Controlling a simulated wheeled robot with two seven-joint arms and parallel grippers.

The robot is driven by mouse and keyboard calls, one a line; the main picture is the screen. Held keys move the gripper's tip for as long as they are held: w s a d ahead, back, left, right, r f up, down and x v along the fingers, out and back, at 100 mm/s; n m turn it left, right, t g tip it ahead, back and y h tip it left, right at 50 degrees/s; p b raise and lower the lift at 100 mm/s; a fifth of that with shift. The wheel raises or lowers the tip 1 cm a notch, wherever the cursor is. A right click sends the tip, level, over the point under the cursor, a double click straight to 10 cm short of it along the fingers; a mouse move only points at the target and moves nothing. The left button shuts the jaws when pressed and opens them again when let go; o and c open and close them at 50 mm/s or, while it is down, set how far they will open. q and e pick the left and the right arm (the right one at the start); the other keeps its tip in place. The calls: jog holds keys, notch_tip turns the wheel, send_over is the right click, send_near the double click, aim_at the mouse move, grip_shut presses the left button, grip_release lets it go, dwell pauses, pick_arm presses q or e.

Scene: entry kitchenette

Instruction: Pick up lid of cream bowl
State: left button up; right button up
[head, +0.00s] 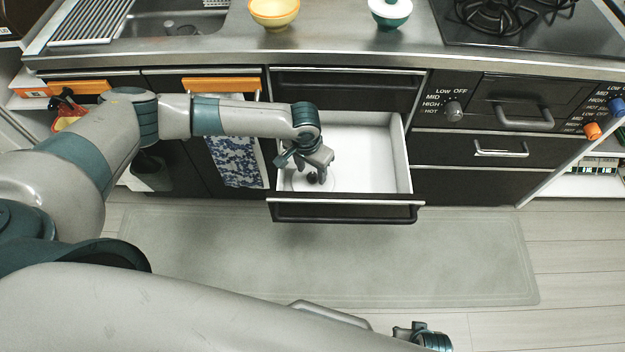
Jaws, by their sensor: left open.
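A pale round thing (299,183), which looks like a lid, lies in the left front part of the open drawer (372,160). My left gripper (313,172) is open above it, inside the drawer, and hides part of it. I cannot tell whether the fingers touch it. On the counter stand a cream-yellow bowl (274,12) with no lid visible and a green bowl (391,17) with a white lid; the top edge of the view cuts both. Part of my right gripper (424,337) shows at the bottom edge, and its fingers are not clear.
The rest of the white drawer is empty. A sink (175,22) is at the upper left and a stove (530,22) at the upper right. A patterned towel (235,160) hangs left of the drawer. A grey mat (400,260) covers the floor in front.

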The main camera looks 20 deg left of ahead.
aim_at(313, 178)
pick_arm(q)
notch_tip(313, 178, down, 2)
jog(key=shift+w+f, duration=0.1)
jog(key=shift+w, duration=0.05)
jog(key=shift+f, duration=0.35)
pick_arm(e)
jog(key=shift+w+r, duration=0.3)
jog(key=shift+w, duration=0.15)
pick_arm(q)
jog(key=c, duration=1)
jog(key=shift+c, duration=0.3)
pick_arm(e)
jog(key=shift+s+f, duration=0.2)
jog(key=shift+s, duration=0.4)
